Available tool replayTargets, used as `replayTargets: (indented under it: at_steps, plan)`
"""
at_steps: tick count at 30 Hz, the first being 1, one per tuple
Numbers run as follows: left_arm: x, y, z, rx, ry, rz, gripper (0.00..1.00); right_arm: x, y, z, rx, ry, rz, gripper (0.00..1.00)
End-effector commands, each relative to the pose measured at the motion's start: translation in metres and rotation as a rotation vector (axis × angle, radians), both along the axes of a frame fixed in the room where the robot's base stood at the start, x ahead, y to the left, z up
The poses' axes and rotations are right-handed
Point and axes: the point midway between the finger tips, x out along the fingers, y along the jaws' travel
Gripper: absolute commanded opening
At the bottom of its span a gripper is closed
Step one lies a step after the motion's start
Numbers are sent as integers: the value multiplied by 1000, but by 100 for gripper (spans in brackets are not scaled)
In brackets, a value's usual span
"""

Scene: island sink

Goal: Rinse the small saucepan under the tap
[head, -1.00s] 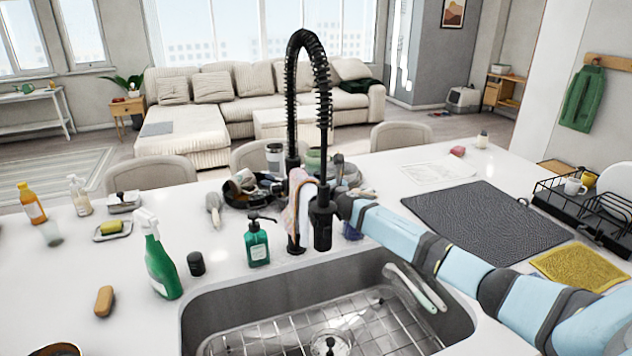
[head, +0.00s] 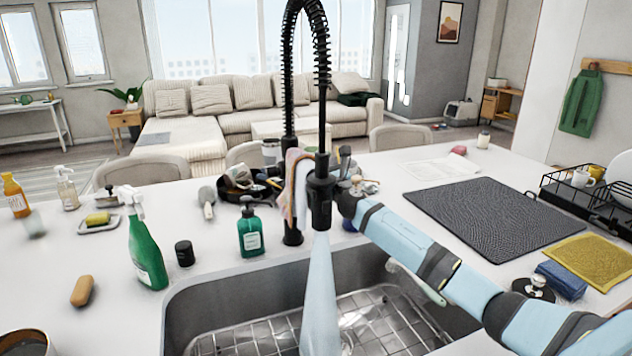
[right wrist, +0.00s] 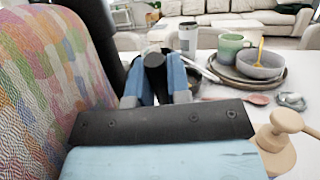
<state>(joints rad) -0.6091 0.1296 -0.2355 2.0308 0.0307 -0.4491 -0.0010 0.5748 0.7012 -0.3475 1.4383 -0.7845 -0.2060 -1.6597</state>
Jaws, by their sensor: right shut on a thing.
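The black spring-neck tap (head: 321,190) stands behind the sink (head: 270,285). A pale blue column, which looks like running water (head: 320,290), falls from its spray head into the sink. My right gripper (head: 347,203) is at the tap, right beside the spray head. In the right wrist view its two blue fingers (right wrist: 157,88) are shut on a black rounded part of the tap (right wrist: 155,65). My left gripper is not in view. I cannot make out the small saucepan for sure; a dark round vessel (head: 24,343) is cut off at the bottom left.
A patterned cloth (head: 296,185) hangs on the tap. A green soap dispenser (head: 250,232) and a green spray bottle (head: 147,250) stand left of it. Dishes crowd behind. A dark mat (head: 490,222), a blue sponge (head: 561,280) and a dish rack (head: 590,195) lie right.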

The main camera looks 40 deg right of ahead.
Motion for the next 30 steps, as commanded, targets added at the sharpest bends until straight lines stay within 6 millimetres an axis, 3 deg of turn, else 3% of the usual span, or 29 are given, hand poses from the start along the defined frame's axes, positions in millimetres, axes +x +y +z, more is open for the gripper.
replayTargets:
  at_steps: [13, 14, 16, 25, 30]
  plan:
    - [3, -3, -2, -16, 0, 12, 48, -2, 1, -1, -4, -14, 0, 0]
    - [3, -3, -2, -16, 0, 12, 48, -2, 1, -1, -4, -14, 0, 24]
    - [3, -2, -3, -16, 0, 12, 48, -2, 1, -1, -4, -14, 0, 40]
    - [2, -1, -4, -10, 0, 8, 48, -2, 0, -1, -5, -14, 0, 42]
    - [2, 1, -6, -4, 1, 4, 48, -17, 0, -6, -6, -13, -1, 42]
